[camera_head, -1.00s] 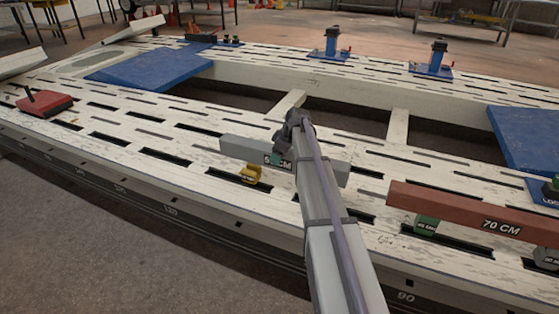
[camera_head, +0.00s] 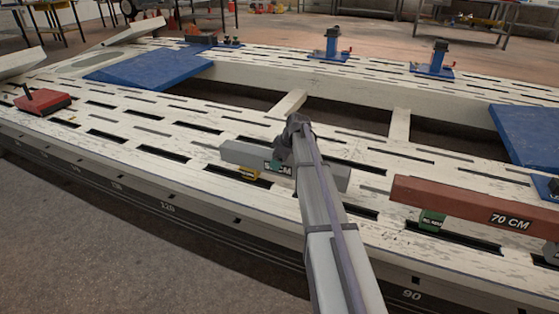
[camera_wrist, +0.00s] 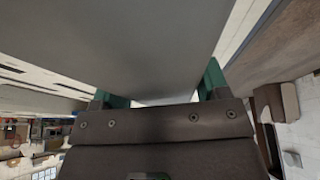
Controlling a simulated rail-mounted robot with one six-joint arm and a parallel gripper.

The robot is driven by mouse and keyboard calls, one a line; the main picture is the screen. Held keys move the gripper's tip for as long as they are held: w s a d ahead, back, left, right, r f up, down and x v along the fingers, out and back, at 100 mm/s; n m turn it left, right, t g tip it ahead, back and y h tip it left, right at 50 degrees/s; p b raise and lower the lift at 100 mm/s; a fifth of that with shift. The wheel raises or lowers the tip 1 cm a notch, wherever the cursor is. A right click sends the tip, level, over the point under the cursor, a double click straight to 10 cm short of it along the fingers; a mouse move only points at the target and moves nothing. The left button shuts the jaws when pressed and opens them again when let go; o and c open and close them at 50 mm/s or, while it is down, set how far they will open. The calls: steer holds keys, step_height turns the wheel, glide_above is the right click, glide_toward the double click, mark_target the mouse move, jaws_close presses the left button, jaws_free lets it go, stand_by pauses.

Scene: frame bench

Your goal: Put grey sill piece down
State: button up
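The grey sill piece (camera_head: 240,154) is a long bar with a dark "CM" label, partly hidden by my arm. My gripper (camera_head: 277,162) is shut on it near its middle. In the wrist view the sill piece (camera_wrist: 140,45) fills the space between the two green fingers of my gripper (camera_wrist: 160,92). In the head view the bar looks roughly level over the slotted white bench (camera_head: 130,105). Whether the bar touches the block or the bench I cannot tell.
A red-brown "70 CM" beam (camera_head: 460,207) lies to the right on a green block (camera_head: 431,220). A red block with a handle (camera_head: 43,101) sits at left. Blue plates (camera_head: 150,68) and blue clamps (camera_head: 331,45) stand farther back. The bench has open gaps in its middle.

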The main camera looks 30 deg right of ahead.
steer(key=o, duration=0.4)
steer(key=shift+c, duration=0.2)
steer(key=p+v, duration=0.3)
steer(key=v, duration=0.1)
steer(key=p+v, duration=0.8)
steer(key=shift+w+a, duration=0.2)
steer(key=shift+a, duration=0.1)
steer(key=shift+s+a+r, duration=0.1)
steer(key=shift+s+r, duration=0.1)
steer(key=shift+s, duration=0.2)
steer(key=s+a+f+m+g+h, duration=0.1)
steer(key=s+a+m+g+h, duration=0.45)
steer(key=s+a, duration=2.1)
step_height(320, 180, up, 31)
steer(key=d+m+t+y+p, duration=0.2)
steer(key=p, duration=2.9)
steer(key=shift+s+m+p, duration=0.35)
steer(key=shift+s+p, duration=0.05)
